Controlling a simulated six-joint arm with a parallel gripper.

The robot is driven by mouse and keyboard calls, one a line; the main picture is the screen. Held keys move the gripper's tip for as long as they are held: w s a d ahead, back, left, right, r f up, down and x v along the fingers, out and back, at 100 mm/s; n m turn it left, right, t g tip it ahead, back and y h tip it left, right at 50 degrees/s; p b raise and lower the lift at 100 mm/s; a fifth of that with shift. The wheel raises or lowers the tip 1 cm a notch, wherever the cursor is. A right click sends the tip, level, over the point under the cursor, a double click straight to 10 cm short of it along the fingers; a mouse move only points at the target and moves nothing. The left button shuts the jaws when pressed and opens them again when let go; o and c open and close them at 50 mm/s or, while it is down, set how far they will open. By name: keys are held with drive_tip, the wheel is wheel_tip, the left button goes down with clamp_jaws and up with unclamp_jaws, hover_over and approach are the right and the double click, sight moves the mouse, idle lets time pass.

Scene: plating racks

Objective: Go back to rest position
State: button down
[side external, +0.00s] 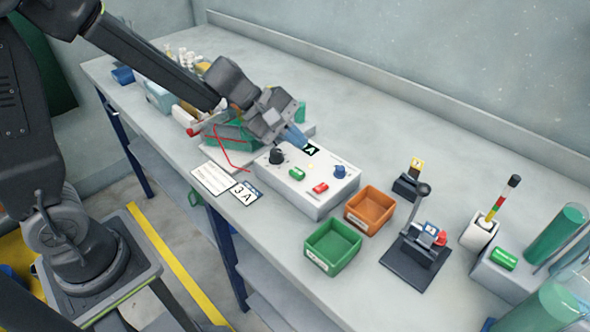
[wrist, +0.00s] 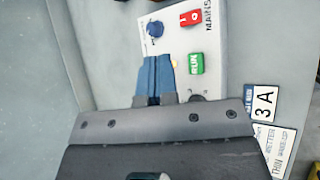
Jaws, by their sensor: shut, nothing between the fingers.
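My gripper (side external: 296,137) is above the back left part of a white control box (side external: 306,190), with its blue fingers shut and nothing held between them. In the wrist view my gripper (wrist: 157,62) shows its blue fingers together over the box (wrist: 206,62). The box carries a green RUN button (side external: 297,173), a red button (side external: 320,188), a blue knob (side external: 340,171) and a black knob (side external: 277,156). Whether the fingertips touch the box cannot be told.
An orange bin (side external: 369,210) and a green bin (side external: 333,247) stand right of the box. A lever device (side external: 416,250) and green cylinders (side external: 556,235) are further right. Label cards (side external: 212,178) lie left of the box. The bench's back strip is clear.

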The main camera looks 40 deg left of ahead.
drive_tip(key=s+r+m+g+y, duration=0.1)
drive_tip(key=s+r+m+y, duration=0.1)
drive_tip(key=s+r+m, duration=0.65)
drive_tip(key=s+a+m+t+y, duration=0.1)
drive_tip(key=s+a+m+y, duration=0.4)
drive_tip(key=s, duration=0.6)
drive_tip(key=shift+s+a+m, duration=0.3)
drive_tip(key=shift+a+m, duration=0.75)
drive_tip(key=shift+m, duration=0.2)
